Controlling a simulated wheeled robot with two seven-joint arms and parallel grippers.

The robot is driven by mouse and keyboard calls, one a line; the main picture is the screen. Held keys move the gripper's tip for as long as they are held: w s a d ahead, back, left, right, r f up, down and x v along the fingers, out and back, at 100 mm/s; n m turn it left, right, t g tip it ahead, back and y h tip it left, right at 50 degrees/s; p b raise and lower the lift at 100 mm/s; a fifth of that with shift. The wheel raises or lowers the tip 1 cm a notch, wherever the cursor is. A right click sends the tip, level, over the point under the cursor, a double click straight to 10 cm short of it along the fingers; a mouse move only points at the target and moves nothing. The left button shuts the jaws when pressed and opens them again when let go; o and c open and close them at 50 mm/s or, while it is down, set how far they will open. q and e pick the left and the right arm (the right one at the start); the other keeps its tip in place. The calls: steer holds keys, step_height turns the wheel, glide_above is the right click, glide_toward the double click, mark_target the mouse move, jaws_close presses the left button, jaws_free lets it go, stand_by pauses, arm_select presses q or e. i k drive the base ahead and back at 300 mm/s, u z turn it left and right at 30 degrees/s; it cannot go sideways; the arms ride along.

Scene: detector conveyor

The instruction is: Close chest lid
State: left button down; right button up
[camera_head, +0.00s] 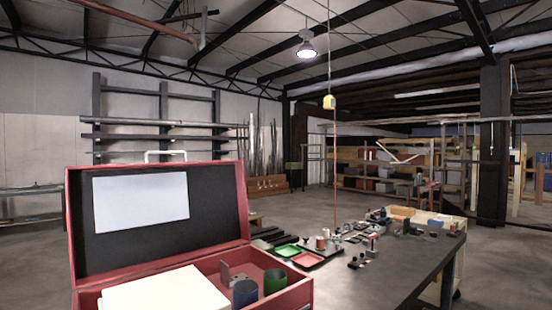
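A red chest (299,296) stands at the lower left, close in front of me. Its lid (160,245) is open and tilted up at the back, showing a dark inner face with a white sheet (140,198) on it. A white handle (165,155) shows above the lid's top edge. Inside the chest are a cream block (160,290), a blue cylinder (245,293), a green cylinder (274,282) and a grey metal bracket (233,275). The chest's front lies below the picture. Neither of my grippers is in view.
A dark table (400,280) extends behind and right of the chest. It holds a green tray (287,251), a red tray (308,260) and several small parts. A red cord (335,160) hangs above the table from a yellow box (329,102). Open floor lies beyond.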

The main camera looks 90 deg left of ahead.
mark_target(123, 221)
steer(key=k, duration=2.05)
steer(key=z, duration=1.2)
steer(key=k, duration=1.55)
steer(key=u, duration=1.95)
steer(key=i, duration=1)
